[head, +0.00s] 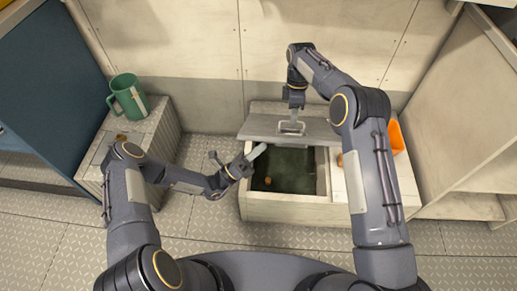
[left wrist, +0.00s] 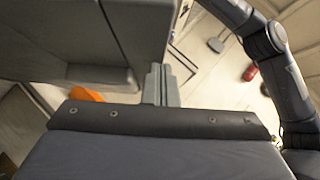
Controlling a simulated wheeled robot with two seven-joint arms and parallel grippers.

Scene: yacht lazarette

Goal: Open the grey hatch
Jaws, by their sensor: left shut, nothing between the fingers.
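The grey hatch (head: 262,127) is up off the front of the pale locker box (head: 285,209), at the back of its opening. The dark green inside of the box (head: 293,180) shows below it. My right gripper (head: 293,122) reaches down from above and is shut on the hatch's metal handle (head: 283,130). My left gripper (head: 262,149) is shut and empty, at the left of the opening close to the hatch's front edge. Its closed fingers also show in the left wrist view (left wrist: 160,84). I cannot tell whether they touch the hatch.
A green mug (head: 128,97) stands on the ribbed bench at the left. An orange container (head: 396,138) is right of the hatch, partly behind my right arm. A small orange-brown item (head: 268,181) lies inside the box. Patterned floor (head: 200,225) lies clear in front.

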